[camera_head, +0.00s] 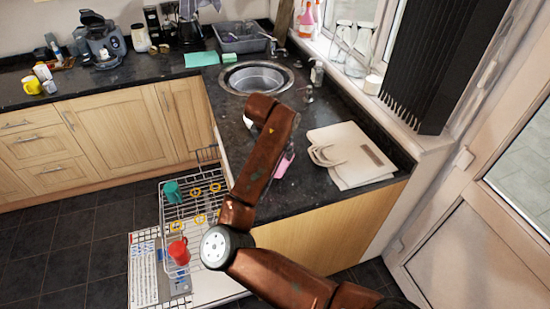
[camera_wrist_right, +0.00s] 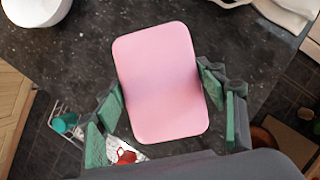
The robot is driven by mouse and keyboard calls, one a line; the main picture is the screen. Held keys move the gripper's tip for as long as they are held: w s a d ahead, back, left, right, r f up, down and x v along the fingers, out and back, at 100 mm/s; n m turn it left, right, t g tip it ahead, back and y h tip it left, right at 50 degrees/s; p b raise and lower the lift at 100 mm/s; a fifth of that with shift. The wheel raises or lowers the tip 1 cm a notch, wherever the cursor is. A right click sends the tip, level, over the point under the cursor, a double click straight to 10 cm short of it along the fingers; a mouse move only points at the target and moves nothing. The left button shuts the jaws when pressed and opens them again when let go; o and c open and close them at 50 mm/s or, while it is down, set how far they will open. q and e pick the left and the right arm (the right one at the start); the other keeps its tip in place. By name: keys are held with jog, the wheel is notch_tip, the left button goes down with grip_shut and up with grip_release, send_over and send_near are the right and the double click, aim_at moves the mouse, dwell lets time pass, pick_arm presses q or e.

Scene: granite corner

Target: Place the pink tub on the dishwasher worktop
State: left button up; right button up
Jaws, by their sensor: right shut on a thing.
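The pink tub (camera_wrist_right: 162,80) fills the middle of the right wrist view, flat side towards the camera. My right gripper (camera_wrist_right: 161,96) has its green-padded fingers on either side of it and is shut on it. In the head view only a piece of the pink tub (camera_head: 284,166) shows beside my right arm, which hides most of it and the gripper. It is over the dark speckled worktop (camera_head: 230,140), also behind it in the wrist view (camera_wrist_right: 85,65). I cannot tell whether it touches the worktop. My left gripper is not in view.
A cream bag (camera_head: 350,150) lies on the worktop to the right. A white round item (camera_wrist_right: 35,8) stands at the wrist view's top left. The sink (camera_head: 257,77) is further back. The open dishwasher's rack (camera_head: 205,205) holds a teal cup and a red mug (camera_head: 179,252).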

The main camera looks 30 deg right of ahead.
jog(key=shift+w+d+f, duration=0.25)
jog(key=shift+d+f, duration=0.15)
jog(key=shift+f, duration=0.1)
jog(key=shift+w+d+f, duration=0.2)
jog(key=shift+d+f, duration=0.15)
jog(key=shift+f, duration=0.15)
jog(key=shift+d+f, duration=0.3)
jog(key=shift+d, duration=0.05)
jog(key=f, duration=0.3)
jog(key=shift+w+d+f+b, duration=0.1)
jog(key=shift+w+f+b, duration=0.1)
jog(key=shift+f+b, duration=0.15)
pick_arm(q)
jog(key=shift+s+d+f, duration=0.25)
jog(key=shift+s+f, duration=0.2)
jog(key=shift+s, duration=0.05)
pick_arm(e)
jog(key=shift+r, duration=0.15)
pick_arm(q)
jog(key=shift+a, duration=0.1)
pick_arm(e)
jog(key=shift+s, duration=0.1)
jog(key=o, duration=1.2)
jog(key=shift+c, duration=0.2)
